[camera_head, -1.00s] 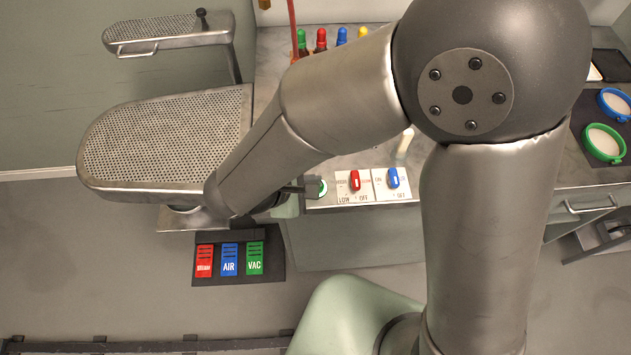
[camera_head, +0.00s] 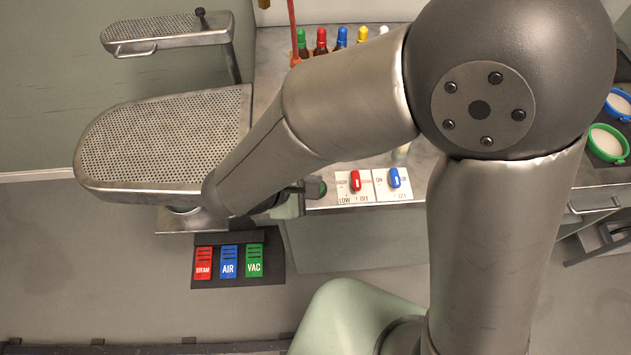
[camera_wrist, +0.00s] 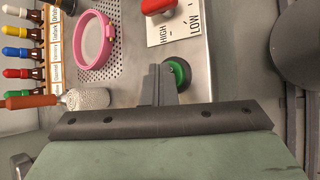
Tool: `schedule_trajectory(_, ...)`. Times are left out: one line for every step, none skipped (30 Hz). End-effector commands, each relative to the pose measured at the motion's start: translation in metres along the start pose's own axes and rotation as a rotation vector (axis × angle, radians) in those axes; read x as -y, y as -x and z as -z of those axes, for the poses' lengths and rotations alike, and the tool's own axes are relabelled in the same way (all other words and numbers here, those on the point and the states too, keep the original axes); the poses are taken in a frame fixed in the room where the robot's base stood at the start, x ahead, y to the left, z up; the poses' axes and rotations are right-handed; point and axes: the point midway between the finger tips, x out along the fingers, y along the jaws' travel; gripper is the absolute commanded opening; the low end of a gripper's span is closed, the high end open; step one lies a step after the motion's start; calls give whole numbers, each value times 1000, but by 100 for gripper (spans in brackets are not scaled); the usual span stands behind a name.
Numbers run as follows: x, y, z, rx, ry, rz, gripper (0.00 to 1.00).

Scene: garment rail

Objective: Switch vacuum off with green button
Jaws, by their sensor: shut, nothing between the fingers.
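The green button (camera_head: 322,188) sits on the bench's front edge, left of the red and blue switches. It now looks dark green, without a bright face. My gripper (camera_head: 309,187) is shut and empty, with its fingertips right at the button from the left. In the wrist view the button (camera_wrist: 181,72) shows as a green disc with a dark rim. The shut fingers (camera_wrist: 160,74) overlap its left side and seem to touch it. I cannot tell how far it is pressed in.
A red switch (camera_head: 355,181) and a blue switch (camera_head: 394,178) are on white plates close by. The perforated ironing board (camera_head: 150,140) is at left. Red, blue and green VAC (camera_head: 254,262) pedals lie on the floor below. Coloured bottles stand at the back of the bench.

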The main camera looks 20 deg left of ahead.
Motion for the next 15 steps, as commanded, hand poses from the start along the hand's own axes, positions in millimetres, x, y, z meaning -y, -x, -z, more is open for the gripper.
schedule_trajectory(0, 0, 0, 0, 1, 0, 0)
schedule_trajectory(0, 0, 0, 0, 1, 0, 0)
schedule_trajectory(0, 0, 0, 0, 1, 0, 0)
schedule_trajectory(0, 0, 0, 0, 1, 0, 0)
schedule_trajectory(0, 1, 0, 0, 1, 0, 0)
schedule_trajectory(-1, 2, -1, 0, 0, -1, 0)
schedule_trajectory(-2, 3, -2, 0, 0, -1, 0)
schedule_trajectory(-4, 5, -3, 0, 0, -1, 0)
schedule_trajectory(-5, 7, -5, 0, 0, -1, 0)
schedule_trajectory(-7, 9, -6, 0, 0, -1, 0)
schedule_trajectory(-8, 11, -8, 0, 0, -2, 0)
schedule_trajectory(-11, 14, -10, 0, 0, -2, 0)
schedule_trajectory(-12, 16, -12, 0, -1, -2, 0)
schedule_trajectory(-14, 19, -13, 0, -1, -2, 0)
schedule_trajectory(-16, 22, -16, 0, -1, -2, 0)
